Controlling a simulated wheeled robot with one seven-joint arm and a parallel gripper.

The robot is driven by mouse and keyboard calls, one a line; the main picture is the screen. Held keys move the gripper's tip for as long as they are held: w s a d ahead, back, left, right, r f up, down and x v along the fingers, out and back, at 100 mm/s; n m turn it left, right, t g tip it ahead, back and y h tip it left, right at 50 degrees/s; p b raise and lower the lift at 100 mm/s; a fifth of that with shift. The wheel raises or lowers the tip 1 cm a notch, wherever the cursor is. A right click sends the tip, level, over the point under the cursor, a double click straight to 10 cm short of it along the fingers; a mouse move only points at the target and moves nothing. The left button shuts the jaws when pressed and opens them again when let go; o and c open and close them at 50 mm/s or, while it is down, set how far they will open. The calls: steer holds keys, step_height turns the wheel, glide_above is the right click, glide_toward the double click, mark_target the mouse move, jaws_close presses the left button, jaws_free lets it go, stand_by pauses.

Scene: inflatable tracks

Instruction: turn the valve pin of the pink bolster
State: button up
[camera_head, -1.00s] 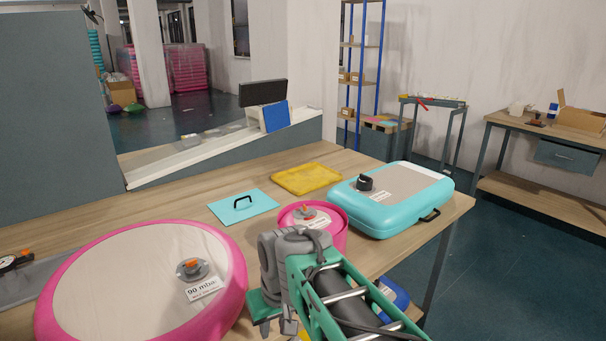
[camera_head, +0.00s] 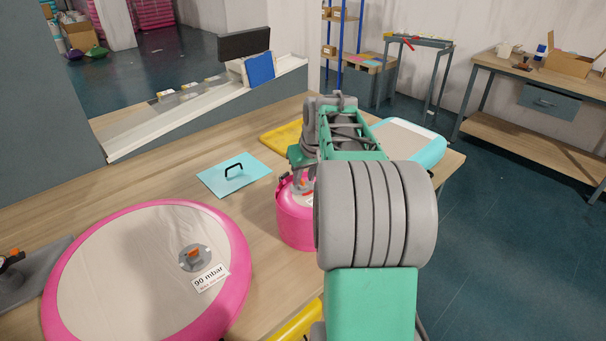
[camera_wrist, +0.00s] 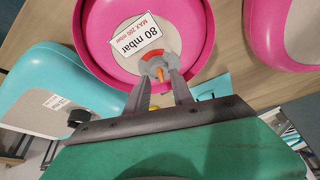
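The pink bolster (camera_head: 296,222) is a short upright drum on the wooden table, partly hidden by my arm in the head view. In the wrist view the pink bolster (camera_wrist: 190,25) shows a recessed top with an "80 mbar" label (camera_wrist: 137,36) and a grey round valve with an orange valve pin (camera_wrist: 160,72). My gripper (camera_wrist: 160,84) is over the valve, with its two fingers apart and the orange pin between or just beyond their tips. I cannot tell whether they touch it. In the head view my gripper (camera_head: 301,180) is low over the bolster's top.
A large pink disc (camera_head: 236,262) with a "90 mbar" valve lies at the left. A turquoise plate (camera_head: 215,182) with a black handle, a yellow tray (camera_head: 280,139) and a turquoise cushion (camera_head: 432,152) lie around the bolster. A white ramp (camera_head: 150,140) runs behind.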

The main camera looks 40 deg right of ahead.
steer(key=shift+w+f, duration=0.15)
steer(key=shift+f, duration=0.15)
steer(key=shift+c, duration=0.3)
jaws_close()
